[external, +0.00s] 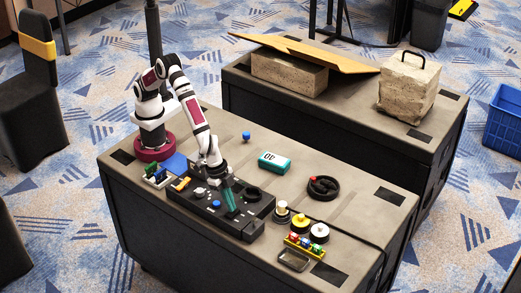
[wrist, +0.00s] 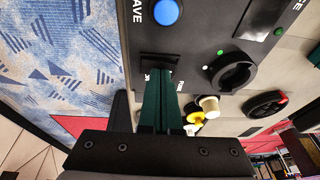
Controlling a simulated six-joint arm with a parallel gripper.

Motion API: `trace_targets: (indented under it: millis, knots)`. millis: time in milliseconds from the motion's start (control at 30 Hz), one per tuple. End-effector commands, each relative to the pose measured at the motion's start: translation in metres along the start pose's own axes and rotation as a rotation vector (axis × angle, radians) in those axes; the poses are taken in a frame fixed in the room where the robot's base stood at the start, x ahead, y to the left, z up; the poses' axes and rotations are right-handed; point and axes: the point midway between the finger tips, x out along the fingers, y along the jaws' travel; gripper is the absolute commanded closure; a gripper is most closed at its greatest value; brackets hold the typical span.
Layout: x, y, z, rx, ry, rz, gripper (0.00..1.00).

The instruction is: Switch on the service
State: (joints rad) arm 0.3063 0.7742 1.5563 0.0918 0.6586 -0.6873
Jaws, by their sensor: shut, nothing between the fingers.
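A black control panel (external: 180,196) lies on the near table. In the wrist view it carries a round blue button (wrist: 166,12), a black rotary knob (wrist: 232,74) with small green lights beside it, and a dark raised part (wrist: 158,60), perhaps a switch. My gripper (external: 231,209) points down at the panel's near right part, with its green fingers shut and empty. In the wrist view my gripper (wrist: 160,76) has its tips at the dark part, left of the knob. The fingers cover part of it and its lettering. I cannot tell whether they touch it or its position.
A teal box (external: 274,162), a black wheel-like ring (external: 323,187) and a blue knob-like piece (external: 246,136) lie behind the panel. Yellow and white cylinders (external: 300,222) and a yellow rack of coloured pieces (external: 305,243) stand to the right. A metal tray (external: 293,260) lies near the front edge.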

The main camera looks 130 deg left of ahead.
Motion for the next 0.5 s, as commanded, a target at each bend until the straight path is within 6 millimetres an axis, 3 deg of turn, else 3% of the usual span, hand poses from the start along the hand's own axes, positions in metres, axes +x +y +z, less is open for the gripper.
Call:
trace_targets:
  millis: [167,500]
  knots:
    - [-0.029,0.004,-0.009,0.001,0.004,0.002,1.0]
    - [-0.109,0.005,-0.011,0.0,0.004,0.002,1.0]
